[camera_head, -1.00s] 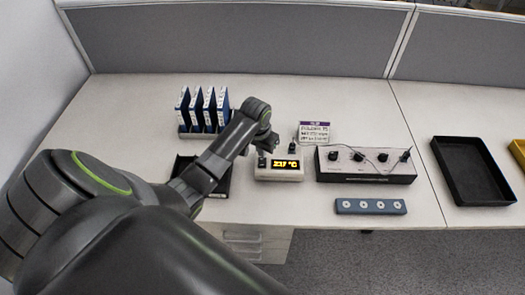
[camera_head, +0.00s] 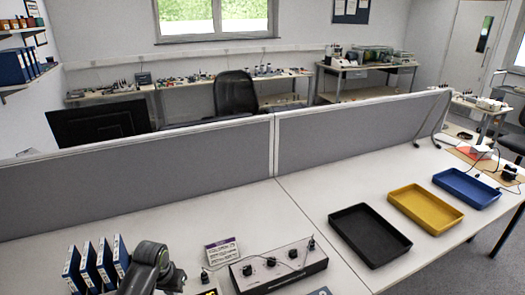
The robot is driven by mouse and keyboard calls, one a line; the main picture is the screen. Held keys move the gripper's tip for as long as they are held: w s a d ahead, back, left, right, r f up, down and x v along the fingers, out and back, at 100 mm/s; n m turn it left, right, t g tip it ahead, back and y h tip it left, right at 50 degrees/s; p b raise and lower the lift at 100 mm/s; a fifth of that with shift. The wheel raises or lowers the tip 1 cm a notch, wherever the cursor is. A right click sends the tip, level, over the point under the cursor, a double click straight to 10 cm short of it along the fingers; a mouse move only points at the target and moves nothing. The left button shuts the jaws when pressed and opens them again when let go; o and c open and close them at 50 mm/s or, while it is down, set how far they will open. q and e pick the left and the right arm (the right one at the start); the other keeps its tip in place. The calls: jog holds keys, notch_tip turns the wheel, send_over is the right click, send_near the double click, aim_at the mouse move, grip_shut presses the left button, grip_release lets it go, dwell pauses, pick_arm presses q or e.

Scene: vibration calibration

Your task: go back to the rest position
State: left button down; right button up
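The wrist of my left arm shows at the bottom left of the head view, just right of the blue binders. My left gripper (camera_head: 174,280) is small and dark, close to the table and left of the display box (camera_head: 208,291). Its fingers do not show clearly, so I cannot tell whether it is open or shut, and I see nothing held in it. The display box is mostly cut off by the bottom edge. My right gripper and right arm are not in view.
Blue binders (camera_head: 106,262) stand at the left. A control box with knobs (camera_head: 278,268) and a small sign (camera_head: 221,250) are right of my gripper. Black (camera_head: 370,234), yellow (camera_head: 426,208) and blue (camera_head: 467,187) trays lie at the right. A grey partition (camera_head: 350,135) runs behind.

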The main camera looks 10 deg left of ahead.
pick_arm(q)
jog(key=s+d+f+t, duration=0.1)
jog(key=s+d+f, duration=0.1)
jog(key=s, duration=1.4)
jog(key=s+r+t+y, duration=0.15)
jog(key=s+r, duration=0.55)
jog(key=s, duration=0.7)
notch_tip(320, 180, down, 28)
jog(key=a+g+b, duration=0.1)
jog(key=g+b, duration=0.1)
jog(key=b, duration=0.1)
jog(key=s+d+f+g+b, duration=0.1)
jog(key=s+f, duration=1.3)
jog(key=f, duration=0.3)
jog(key=shift+s, duration=0.3)
